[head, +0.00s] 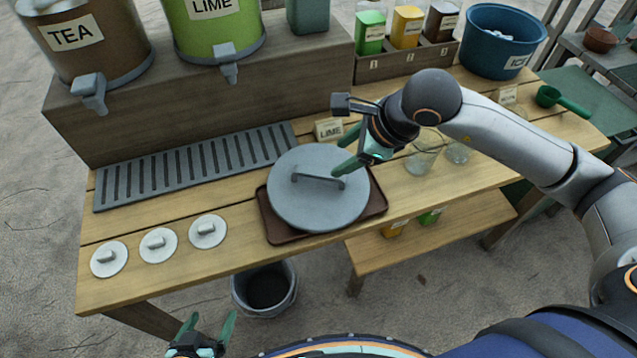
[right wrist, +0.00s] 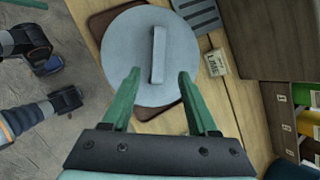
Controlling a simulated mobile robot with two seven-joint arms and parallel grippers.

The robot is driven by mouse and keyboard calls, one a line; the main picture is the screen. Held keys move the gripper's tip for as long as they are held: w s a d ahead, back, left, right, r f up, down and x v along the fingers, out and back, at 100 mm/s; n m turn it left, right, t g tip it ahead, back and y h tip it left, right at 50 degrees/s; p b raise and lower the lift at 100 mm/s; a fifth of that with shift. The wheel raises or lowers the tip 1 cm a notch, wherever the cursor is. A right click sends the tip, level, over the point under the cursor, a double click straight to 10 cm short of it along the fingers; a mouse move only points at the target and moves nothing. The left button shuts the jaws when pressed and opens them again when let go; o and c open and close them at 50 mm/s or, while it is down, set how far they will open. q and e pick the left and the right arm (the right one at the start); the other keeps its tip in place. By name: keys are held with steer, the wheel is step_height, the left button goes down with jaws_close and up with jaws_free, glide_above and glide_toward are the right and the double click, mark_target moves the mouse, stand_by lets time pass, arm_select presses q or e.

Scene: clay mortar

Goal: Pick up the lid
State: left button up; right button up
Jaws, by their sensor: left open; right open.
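The large round grey lid (head: 310,205) with a bar handle (head: 318,181) lies over a brown tray (head: 277,233) on the wooden table. What is under the lid is hidden. My right gripper (head: 343,152) is open and empty at the lid's upper right edge in the head view. In the right wrist view, its two green fingers (right wrist: 158,72) reach over the lid (right wrist: 128,52), with the near end of the handle (right wrist: 158,55) between their tips; a gap shows on each side. My left gripper (head: 211,318) is open and empty, off the table's front.
Three small pale lids (head: 159,245) lie at the front left. A slotted drip tray (head: 195,170) and dispensers stand behind. Clear glasses (head: 422,155) and a blue ice bucket (head: 503,42) stand to the right. A LIME card (head: 328,130) stands close behind the lid. A bucket (head: 265,288) is below.

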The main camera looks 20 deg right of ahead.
mark_target(320, 172)
steer(key=x, duration=0.9)
steer(key=shift+a+f, duration=0.15)
steer(key=shift+f, duration=0.15)
jaws_close()
stand_by(1.1)
